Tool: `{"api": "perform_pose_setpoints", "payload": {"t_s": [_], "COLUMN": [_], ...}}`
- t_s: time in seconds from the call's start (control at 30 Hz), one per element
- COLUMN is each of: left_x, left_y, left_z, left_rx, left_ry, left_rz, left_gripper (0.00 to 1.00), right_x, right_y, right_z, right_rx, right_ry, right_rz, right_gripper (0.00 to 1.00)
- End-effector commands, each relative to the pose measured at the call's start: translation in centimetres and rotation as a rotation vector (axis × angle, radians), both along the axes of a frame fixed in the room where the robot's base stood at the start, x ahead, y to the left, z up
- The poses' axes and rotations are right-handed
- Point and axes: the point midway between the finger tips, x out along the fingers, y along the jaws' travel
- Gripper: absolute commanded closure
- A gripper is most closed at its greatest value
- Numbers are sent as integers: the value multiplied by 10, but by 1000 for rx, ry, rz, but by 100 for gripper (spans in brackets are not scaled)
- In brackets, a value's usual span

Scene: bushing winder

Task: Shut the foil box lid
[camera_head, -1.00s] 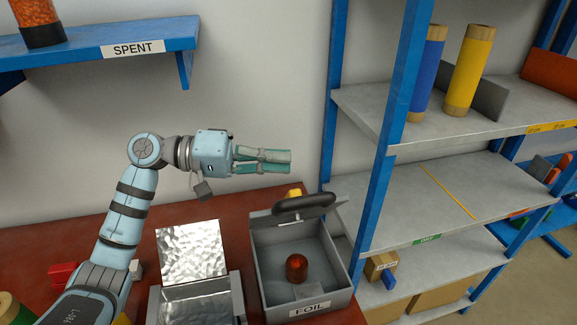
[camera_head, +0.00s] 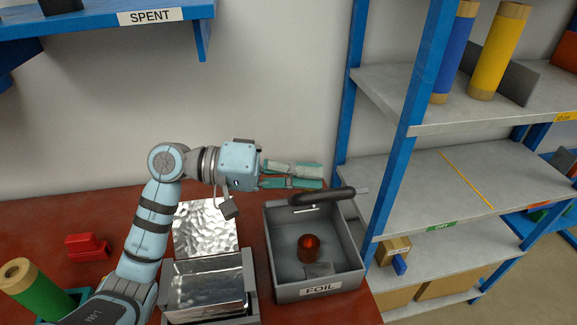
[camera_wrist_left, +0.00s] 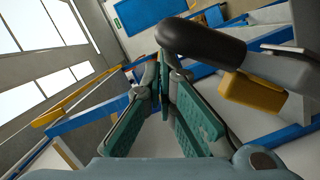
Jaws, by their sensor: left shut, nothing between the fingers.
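The grey foil box (camera_head: 276,240), labelled FOIL, stands on the dark red bench with its top open. Its black lid handle (camera_head: 322,196) shows at the back edge, so the lid is up; most of the lid panel is hard to make out. An amber, dome-shaped part (camera_head: 309,247) lies inside. My left gripper (camera_head: 318,177), with teal fingers, is shut and empty just behind and above the handle. In the left wrist view the handle (camera_wrist_left: 200,43) is close beside the fingertips; I cannot tell whether they touch. My right gripper is not in view.
An open container with foil (camera_head: 205,285) stands left of the box, its shiny lid raised. A blue shelf post (camera_head: 400,150) and grey shelves are close on the right. A green roll (camera_head: 35,290) and red object (camera_head: 87,246) are at left.

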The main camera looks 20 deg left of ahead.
Motion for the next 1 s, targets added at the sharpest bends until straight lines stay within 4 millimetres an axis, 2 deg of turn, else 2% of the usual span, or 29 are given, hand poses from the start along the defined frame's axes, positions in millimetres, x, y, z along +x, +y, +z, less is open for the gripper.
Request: {"api": "perform_pose_setpoints", "payload": {"t_s": [0.03,0.2,0.37,0.47,0.57,0.8,0.9,1.0], "left_x": [-2,-2,-2,-3,-8,-24,-29,-32], "left_y": [-5,-8,-8,0,19,82,99,107], "left_z": [-5,-1,-1,-1,0,6,8,14], "left_rx": [-2,0,1,4,7,7,6,2], "left_ry": [-1,0,0,1,2,6,5,2], "left_rz": [-8,-14,-13,-10,-8,-7,-11,-12], "left_gripper": [100,100,100,100,100,100,100,100], "right_x": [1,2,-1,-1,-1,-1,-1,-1], "right_y": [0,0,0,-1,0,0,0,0], "right_z": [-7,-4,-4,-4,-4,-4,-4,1], "right_rx": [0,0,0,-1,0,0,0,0], "right_ry": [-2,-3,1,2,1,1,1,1], "right_rz": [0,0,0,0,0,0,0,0], "right_gripper": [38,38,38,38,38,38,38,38]}}
